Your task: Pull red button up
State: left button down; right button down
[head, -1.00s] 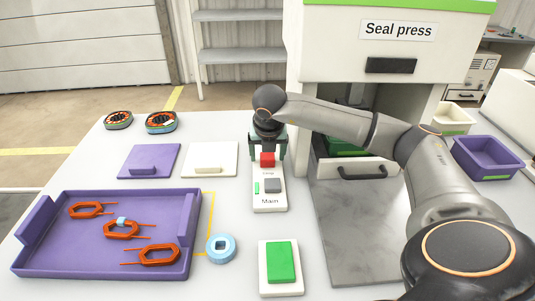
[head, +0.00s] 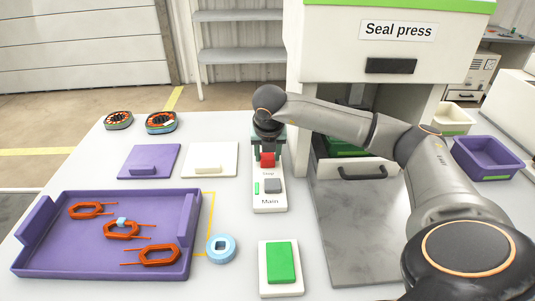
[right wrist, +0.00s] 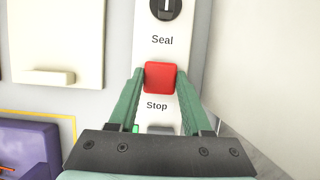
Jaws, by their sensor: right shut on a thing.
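The red button (head: 267,160) is a small red block on the white control panel (head: 269,203), above the word "Stop". In the right wrist view the red button (right wrist: 160,78) sits between the two green fingers of my right gripper (right wrist: 160,85), which is shut on it. In the head view my right gripper (head: 267,150) reaches down over the panel from behind the button. A black round knob (right wrist: 166,7) marked "Seal" is further up the panel. A grey switch (head: 272,185) and a small green light (head: 257,188) are above the word "Main". My left gripper is not in view.
The seal press (head: 395,50) stands right of the panel, with a drawer handle (head: 362,172) at its front. A purple tray (head: 60,258) with orange coils is at left.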

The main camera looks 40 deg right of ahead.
jog(key=shift+r, duration=0.1)
dwell(0.7)
jog(key=shift+r, duration=0.55)
jog(key=shift+c, duration=1.6)
grip_release()
jog(key=p+v, duration=0.1)
jog(key=v, duration=1.1)
jog(key=shift+r, duration=0.3)
jog(key=shift+f, duration=0.1)
